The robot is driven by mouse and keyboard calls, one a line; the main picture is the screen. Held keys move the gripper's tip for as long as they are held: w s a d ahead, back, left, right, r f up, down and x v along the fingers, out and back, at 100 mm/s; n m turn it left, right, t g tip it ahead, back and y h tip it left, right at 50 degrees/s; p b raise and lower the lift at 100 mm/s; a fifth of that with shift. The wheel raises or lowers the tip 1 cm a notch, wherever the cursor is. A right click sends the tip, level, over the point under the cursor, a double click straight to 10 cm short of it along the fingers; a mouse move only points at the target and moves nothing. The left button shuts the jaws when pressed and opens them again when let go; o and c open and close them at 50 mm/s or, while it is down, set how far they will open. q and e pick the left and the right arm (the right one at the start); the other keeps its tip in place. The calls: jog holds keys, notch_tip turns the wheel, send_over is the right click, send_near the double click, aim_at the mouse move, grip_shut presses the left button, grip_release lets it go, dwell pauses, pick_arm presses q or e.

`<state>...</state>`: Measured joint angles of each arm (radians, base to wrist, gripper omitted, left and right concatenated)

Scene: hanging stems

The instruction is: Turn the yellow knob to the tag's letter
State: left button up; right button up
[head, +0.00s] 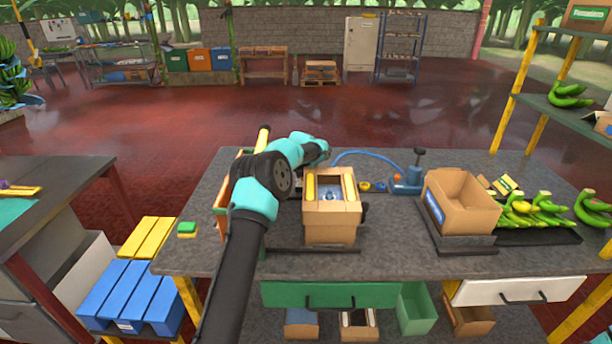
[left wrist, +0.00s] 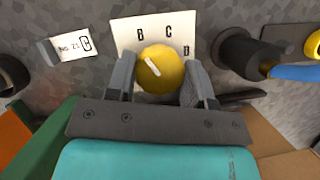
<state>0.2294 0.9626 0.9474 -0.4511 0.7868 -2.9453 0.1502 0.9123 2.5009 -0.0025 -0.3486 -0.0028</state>
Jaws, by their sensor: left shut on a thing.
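In the left wrist view the yellow knob (left wrist: 160,70) sits between the two grey fingers of my left gripper (left wrist: 160,84), which is shut on it. A short white mark on the knob points to the upper left, roughly on the side of the B. Behind the knob, a white dial card (left wrist: 128,30) shows the letters B, C and D. In the head view my left arm hides the knob, card and tag. My right gripper is not in view.
A cardboard box (head: 331,225) stands just in front of my left arm. To the right are a blue tool (head: 407,182) with a hose, an open carton (head: 460,205) and green bananas (head: 535,212). In the wrist view a dark cylinder (left wrist: 237,50) stands right of the card.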

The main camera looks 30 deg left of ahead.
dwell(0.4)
pick_arm(q)
jog(key=o, duration=0.9)
jog(key=shift+r, duration=0.1)
jog(key=v, duration=1.7)
jog(key=shift+a, duration=0.1)
